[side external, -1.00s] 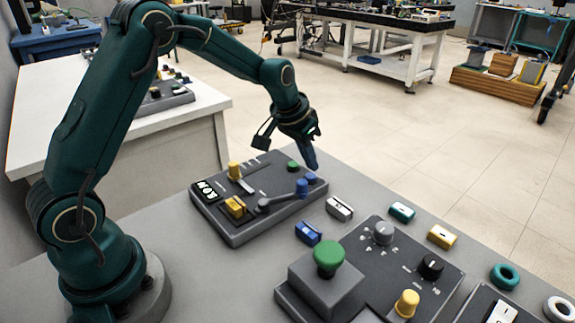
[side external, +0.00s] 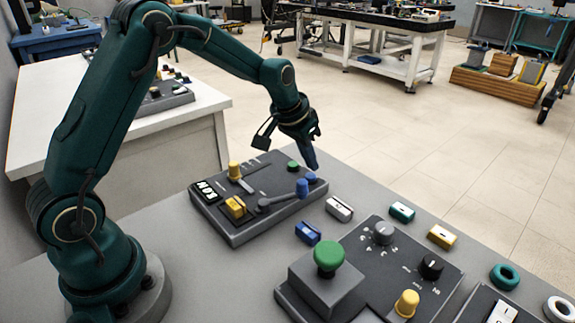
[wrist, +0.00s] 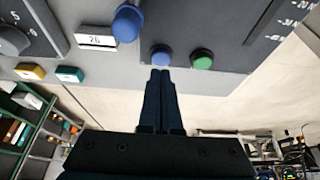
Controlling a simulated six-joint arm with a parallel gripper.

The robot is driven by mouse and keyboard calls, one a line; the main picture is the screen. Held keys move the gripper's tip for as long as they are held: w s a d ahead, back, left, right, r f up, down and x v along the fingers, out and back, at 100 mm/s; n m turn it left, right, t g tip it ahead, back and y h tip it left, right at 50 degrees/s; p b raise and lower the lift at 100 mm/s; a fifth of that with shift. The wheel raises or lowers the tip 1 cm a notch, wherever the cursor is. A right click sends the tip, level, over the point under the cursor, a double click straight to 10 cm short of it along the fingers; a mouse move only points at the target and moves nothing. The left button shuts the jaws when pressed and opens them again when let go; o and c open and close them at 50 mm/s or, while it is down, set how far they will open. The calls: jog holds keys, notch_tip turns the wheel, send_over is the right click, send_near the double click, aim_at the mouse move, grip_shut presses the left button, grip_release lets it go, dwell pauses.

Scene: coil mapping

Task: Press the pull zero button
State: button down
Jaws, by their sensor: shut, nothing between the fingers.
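The dark control panel (side external: 262,219) on the bench carries a blue round button (side external: 312,178) and a green round button (side external: 293,166) at its far right edge. In the wrist view the blue button (wrist: 160,55) lies just beyond my fingertips, with the green button (wrist: 201,58) to its right. My gripper (side external: 313,168) is shut and empty, its fingers pointing down at the blue button. The wrist view shows both fingers (wrist: 161,75) together. I cannot tell whether the tips touch the button. No label naming pull zero is readable.
A blue-knobbed lever (side external: 302,188) stands close beside the blue button; its knob (wrist: 127,22) also shows in the wrist view. A yellow-knobbed slider (side external: 234,171) is farther left. A white block (side external: 340,208) and a blue block (side external: 308,232) lie between this panel and a second panel (side external: 370,270).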

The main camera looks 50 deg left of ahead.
aim_at(309, 176)
jog(key=shift+f, duration=0.65)
jog(key=shift+f, duration=0.2)
dwell(0.3)
dwell(0.5)
jog(key=shift+r, duration=3.2)
